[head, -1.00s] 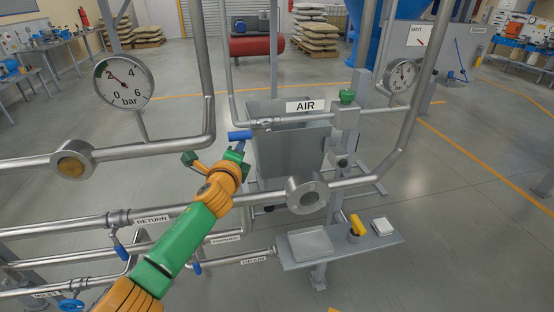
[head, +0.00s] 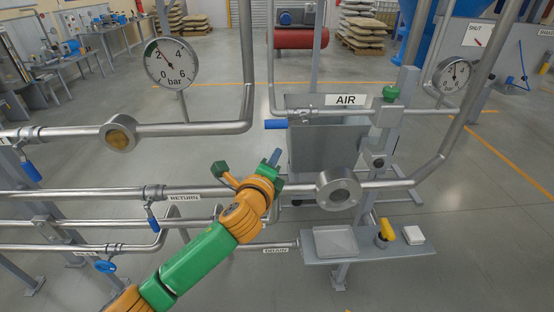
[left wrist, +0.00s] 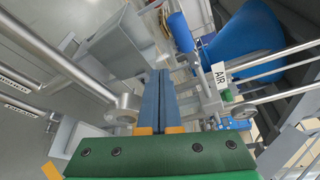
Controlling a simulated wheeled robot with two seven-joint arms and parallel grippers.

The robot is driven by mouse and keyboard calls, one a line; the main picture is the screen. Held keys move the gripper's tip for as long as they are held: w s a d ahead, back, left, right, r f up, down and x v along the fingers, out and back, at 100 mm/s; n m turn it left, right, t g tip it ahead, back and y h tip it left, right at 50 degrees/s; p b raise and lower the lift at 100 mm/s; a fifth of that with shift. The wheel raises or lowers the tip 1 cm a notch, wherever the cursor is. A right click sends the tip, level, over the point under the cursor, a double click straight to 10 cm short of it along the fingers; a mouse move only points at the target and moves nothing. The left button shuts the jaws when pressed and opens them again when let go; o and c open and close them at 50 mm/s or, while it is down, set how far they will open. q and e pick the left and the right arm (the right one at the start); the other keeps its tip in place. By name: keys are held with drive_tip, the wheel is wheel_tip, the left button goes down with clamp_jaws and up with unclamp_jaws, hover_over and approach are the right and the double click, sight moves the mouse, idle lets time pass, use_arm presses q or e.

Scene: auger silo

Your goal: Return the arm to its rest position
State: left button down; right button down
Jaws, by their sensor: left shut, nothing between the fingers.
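My left arm, green and orange, comes in from the lower left in the head view. Its gripper (head: 274,158) is in front of the pipework, below the blue handle of the AIR line, and apart from that handle. In the left wrist view the two blue fingers (left wrist: 160,95) lie side by side, shut with nothing between them. The blue AIR valve handle (head: 276,124) points left along its pipe; it also shows in the left wrist view (left wrist: 181,32). The AIR sign (head: 345,100) is right of it. My right gripper is not in view.
A sight glass (head: 338,189) on the RETURN pipe is just right of the gripper. A grey bin (head: 325,148) stands behind. A small shelf (head: 370,252) with a tray, a yellow-handled item and a white block is lower right. Several pipes with blue valves run left.

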use_arm(q)
drive_tip(key=shift+s+d+r, duration=0.15)
drive_tip(key=shift+s+r, duration=0.05)
drive_tip(key=shift+s, duration=0.4)
drive_tip(key=shift+s+d+r, duration=0.1)
drive_tip(key=shift+s+r, duration=0.05)
drive_tip(key=shift+s, duration=0.4)
